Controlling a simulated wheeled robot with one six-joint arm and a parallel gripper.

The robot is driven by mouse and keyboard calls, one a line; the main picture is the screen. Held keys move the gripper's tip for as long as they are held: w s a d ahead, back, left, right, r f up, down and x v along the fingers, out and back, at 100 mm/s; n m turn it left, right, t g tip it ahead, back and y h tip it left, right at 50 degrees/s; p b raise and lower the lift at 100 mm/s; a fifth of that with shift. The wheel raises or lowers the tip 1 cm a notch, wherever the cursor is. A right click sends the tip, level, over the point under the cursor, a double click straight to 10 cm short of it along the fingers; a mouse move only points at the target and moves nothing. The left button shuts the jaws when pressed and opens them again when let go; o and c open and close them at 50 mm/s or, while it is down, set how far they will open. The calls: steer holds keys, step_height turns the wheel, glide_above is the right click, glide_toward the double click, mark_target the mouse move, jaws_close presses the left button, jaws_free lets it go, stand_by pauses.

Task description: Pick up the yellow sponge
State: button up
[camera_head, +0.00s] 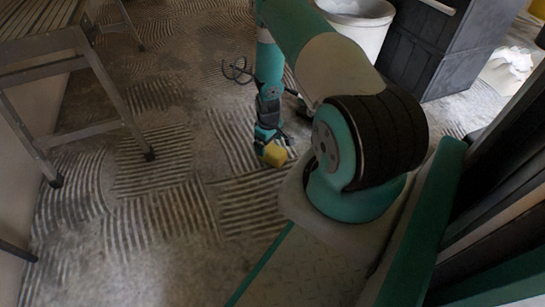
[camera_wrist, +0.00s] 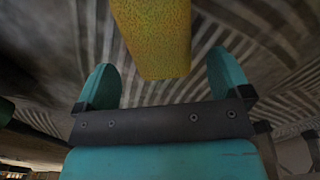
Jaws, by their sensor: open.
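The yellow sponge (camera_head: 275,154) is a small block low over or on the ridged floor, right by the end of my arm in the head view. In the wrist view the sponge (camera_wrist: 158,40) is large, at the top middle, with its near end between the lines of my two teal fingers. My gripper (camera_wrist: 163,80) is open, with a finger on each side and visible gaps to the sponge. In the head view my gripper (camera_head: 268,142) points down beside the sponge; its fingers are too small there to make out clearly.
A metal-legged stand (camera_head: 110,90) is at the left. A white bucket (camera_head: 365,30) and a dark cabinet (camera_head: 430,45) stand at the back right. A dark coiled cable (camera_head: 237,70) lies behind my gripper. The ridged floor (camera_head: 150,215) at front left is clear.

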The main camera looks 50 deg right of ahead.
mark_target(270, 147)
steer(key=f+b, duration=0.2)
steer(key=f, duration=0.1)
steer(key=f+b, duration=0.1)
steer(key=shift+s+f, duration=0.25)
steer(key=shift+f, duration=0.05)
steer(key=shift+r, duration=0.15)
steer(key=c, duration=1)
steer(key=shift+r, duration=0.1)
step_height(270, 147, up, 20)
steer(key=p, duration=1.1)
steer(key=shift+p, duration=0.35)
